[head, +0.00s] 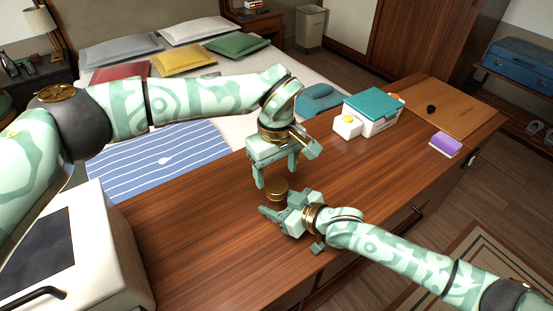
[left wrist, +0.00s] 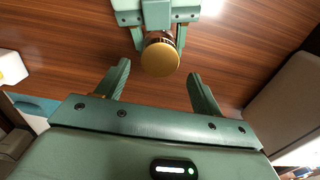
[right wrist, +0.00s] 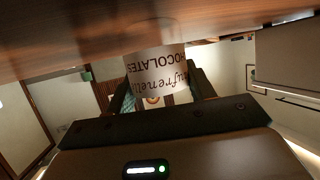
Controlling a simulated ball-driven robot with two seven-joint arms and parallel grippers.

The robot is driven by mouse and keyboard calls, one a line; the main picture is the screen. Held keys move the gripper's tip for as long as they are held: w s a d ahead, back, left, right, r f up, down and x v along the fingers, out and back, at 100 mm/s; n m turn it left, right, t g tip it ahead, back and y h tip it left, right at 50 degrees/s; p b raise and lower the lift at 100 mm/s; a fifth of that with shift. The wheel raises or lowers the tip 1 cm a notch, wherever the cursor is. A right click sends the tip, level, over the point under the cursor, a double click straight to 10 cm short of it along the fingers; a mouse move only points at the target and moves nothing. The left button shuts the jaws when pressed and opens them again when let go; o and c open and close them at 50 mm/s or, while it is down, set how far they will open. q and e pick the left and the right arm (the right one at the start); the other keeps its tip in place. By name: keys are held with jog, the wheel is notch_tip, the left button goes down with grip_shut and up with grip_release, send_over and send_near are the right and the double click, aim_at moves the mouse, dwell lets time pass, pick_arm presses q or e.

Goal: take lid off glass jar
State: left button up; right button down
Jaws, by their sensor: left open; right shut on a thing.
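The glass jar's round gold lid (head: 276,186) is on the jar above the wooden counter; the lid also shows in the left wrist view (left wrist: 160,60). The glass jar (right wrist: 157,70) has a pale label with dark lettering, upside down in the right wrist view. My right gripper (head: 279,207) is shut on the jar's body, low and from the front right. My left gripper (head: 275,180) is open and points down over the lid. Its fingers are spread to either side of the lid in the left wrist view, apparently not touching it. Most of the jar's body is hidden in the head view.
On the counter (head: 190,230) stand a white box with a teal lid (head: 373,110), a small white item with a yellow top (head: 347,125), and a purple-and-white sponge (head: 445,144). A white appliance (head: 85,255) stands front left. The counter around the jar is clear.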

aim_at(276, 185)
pick_arm(q)
jog(key=shift+f, duration=2.1)
